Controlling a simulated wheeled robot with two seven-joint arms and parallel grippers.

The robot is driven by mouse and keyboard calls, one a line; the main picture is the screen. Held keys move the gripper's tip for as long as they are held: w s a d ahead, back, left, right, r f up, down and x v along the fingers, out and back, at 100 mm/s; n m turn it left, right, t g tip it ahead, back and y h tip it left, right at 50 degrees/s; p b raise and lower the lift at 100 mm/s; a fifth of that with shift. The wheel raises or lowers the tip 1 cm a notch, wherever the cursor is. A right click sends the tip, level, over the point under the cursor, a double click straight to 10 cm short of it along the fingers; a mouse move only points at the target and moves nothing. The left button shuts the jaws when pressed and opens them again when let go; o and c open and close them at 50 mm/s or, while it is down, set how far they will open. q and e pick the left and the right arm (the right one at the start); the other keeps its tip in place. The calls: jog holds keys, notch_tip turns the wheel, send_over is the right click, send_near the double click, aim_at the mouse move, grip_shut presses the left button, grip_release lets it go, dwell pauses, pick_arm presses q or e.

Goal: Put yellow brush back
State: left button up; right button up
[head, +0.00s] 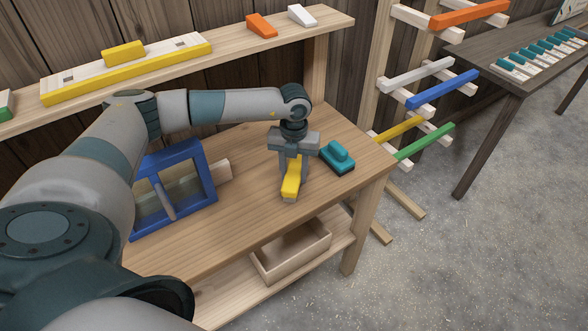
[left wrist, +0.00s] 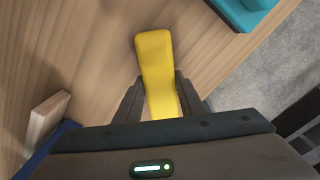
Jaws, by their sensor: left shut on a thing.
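The yellow brush (head: 291,178), a narrow yellow piece with a pale lower end, is between the fingers of my left gripper (head: 292,174) over the right part of the workbench. The gripper is shut on it and points down. In the left wrist view the yellow brush (left wrist: 156,70) sticks out past the fingers of my left gripper (left wrist: 160,100). I cannot tell whether its lower end touches the bench top. On the wall shelf (head: 225,35), an orange piece (head: 261,26) and a white piece (head: 301,16) of similar shape stand apart. My right gripper is not in view.
A teal block with a handle (head: 337,157) lies just right of the gripper. A blue frame (head: 172,190) stands left on the workbench (head: 240,215). A wooden tray (head: 292,252) sits on the lower shelf. A rack with coloured bars (head: 440,90) stands to the right.

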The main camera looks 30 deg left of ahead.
aim_at(294, 171)
pick_arm(q)
jog(key=shift+f, duration=0.1)
jog(key=o, duration=1)
jog(key=shift+r, duration=0.2)
jog(key=shift+r+b, duration=0.25)
jog(key=shift+b, duration=0.05)
notch_tip(294, 171, up, 11)
jog(key=b, duration=0.4)
jog(key=shift+r, duration=0.2)
